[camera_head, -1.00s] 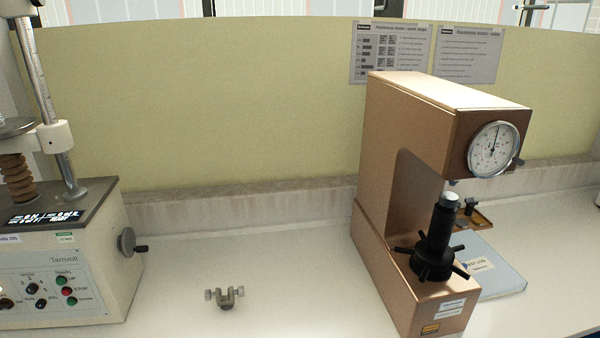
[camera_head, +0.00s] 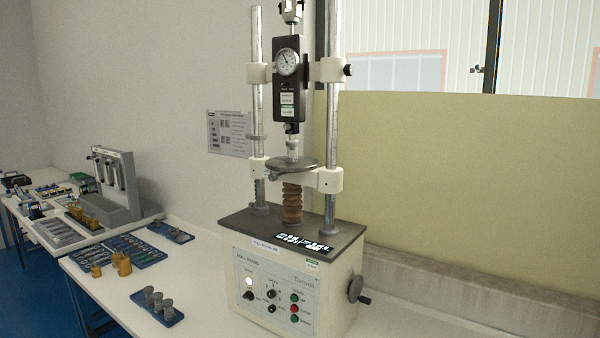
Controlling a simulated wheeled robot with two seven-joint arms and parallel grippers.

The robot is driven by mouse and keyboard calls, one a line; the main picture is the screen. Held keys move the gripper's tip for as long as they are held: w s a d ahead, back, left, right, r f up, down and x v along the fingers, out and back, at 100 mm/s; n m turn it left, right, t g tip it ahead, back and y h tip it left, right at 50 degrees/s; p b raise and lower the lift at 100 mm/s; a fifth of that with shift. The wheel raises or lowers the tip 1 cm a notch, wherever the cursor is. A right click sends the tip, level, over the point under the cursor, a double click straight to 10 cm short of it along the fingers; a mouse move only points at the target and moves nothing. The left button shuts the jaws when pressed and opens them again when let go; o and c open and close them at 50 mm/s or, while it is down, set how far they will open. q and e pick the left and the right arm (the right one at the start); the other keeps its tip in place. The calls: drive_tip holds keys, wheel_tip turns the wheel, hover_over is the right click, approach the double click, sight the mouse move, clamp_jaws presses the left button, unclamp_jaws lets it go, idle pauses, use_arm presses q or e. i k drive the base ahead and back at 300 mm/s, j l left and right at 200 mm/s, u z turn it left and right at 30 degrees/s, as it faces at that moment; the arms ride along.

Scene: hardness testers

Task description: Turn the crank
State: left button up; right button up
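A crank (camera_head: 356,287), a grey disc with a small black handle, sits on the right side of the cream base of a test stand (camera_head: 290,285). The stand carries two upright metal columns, a round plate (camera_head: 292,165) on a brown bellows, and a dark force gauge (camera_head: 289,80) with a round dial. Its front panel has knobs and green and red buttons. Neither of my grippers shows in the head view.
The white bench (camera_head: 215,300) has free room in front of the stand and to its right. A blue tray with grey cylinders (camera_head: 157,305) lies front left. Grey fixtures (camera_head: 117,185) and several tool trays stand further left. A yellow-green partition (camera_head: 460,185) rises behind.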

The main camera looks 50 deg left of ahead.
sight(355, 287)
drive_tip(key=u, duration=1.5)
drive_tip(key=i+j, duration=0.15)
drive_tip(key=i, duration=0.2)
drive_tip(key=i+j+z, duration=0.1)
drive_tip(key=i, duration=0.25)
drive_tip(key=j, duration=0.1)
